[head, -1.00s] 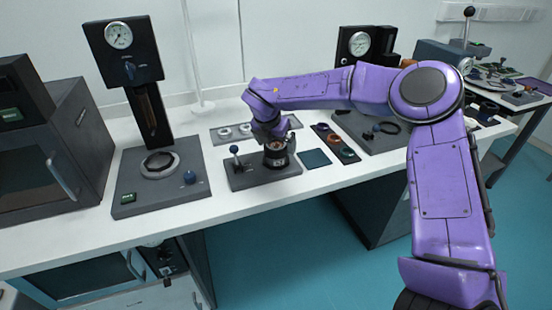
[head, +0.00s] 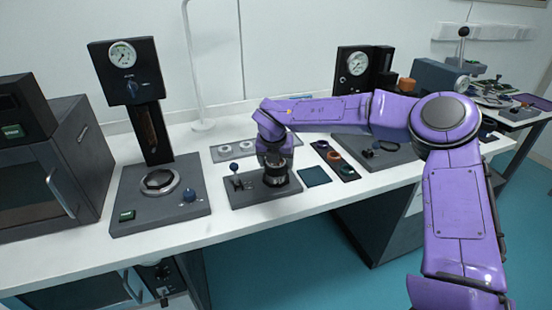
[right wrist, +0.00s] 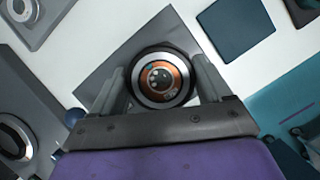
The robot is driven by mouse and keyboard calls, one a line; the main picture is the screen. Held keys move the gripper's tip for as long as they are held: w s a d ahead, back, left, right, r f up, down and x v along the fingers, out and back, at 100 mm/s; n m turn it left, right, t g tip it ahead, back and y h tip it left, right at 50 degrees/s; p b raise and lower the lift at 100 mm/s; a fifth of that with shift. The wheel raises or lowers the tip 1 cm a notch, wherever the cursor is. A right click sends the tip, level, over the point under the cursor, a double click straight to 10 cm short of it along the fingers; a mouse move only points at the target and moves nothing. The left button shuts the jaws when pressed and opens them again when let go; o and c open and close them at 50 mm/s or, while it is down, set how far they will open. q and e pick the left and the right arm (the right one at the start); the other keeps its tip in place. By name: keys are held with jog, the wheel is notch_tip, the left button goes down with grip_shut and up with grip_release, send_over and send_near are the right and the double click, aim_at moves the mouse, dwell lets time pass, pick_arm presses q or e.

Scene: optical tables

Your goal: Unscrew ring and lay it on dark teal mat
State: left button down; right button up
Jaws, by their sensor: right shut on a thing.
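My right gripper (head: 274,158) is above the dark cylindrical holder (head: 277,178) on a grey base plate (head: 243,196). In the right wrist view its two fingers (right wrist: 162,84) are on opposite sides of a round ring (right wrist: 142,87) with a silver face. It is shut on the ring, which still sits at the holder. A copper-coloured part with small details shows inside the ring. The dark teal mat (head: 314,176) lies flat to the right of the base plate and is bare; it also shows in the right wrist view (right wrist: 235,28). My left gripper is not in view.
A dark tray (head: 335,160) with coloured rings lies right of the mat. A grey tray (head: 228,152) lies behind. A gauge stand (head: 127,70) is at left.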

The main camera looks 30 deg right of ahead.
jog(key=n+p, duration=0.1)
jog(key=n+y+p, duration=0.1)
jog(key=n, duration=0.1)
jog(key=n+p, duration=0.1)
jog(key=shift+r+n+t+y, duration=0.25)
jog(key=shift+n+t+y, duration=0.05)
jog(key=shift+t, duration=0.1)
jog(key=n+y+p, duration=0.2)
jog(key=n+p, duration=0.3)
jog(key=p, duration=0.1)
jog(key=shift+f+n+y+p, duration=0.15)
jog(key=shift+n+y+p, duration=0.25)
jog(key=shift+n, duration=0.4)
jog(key=shift+f, duration=0.1)
jog(key=o, duration=1.1)
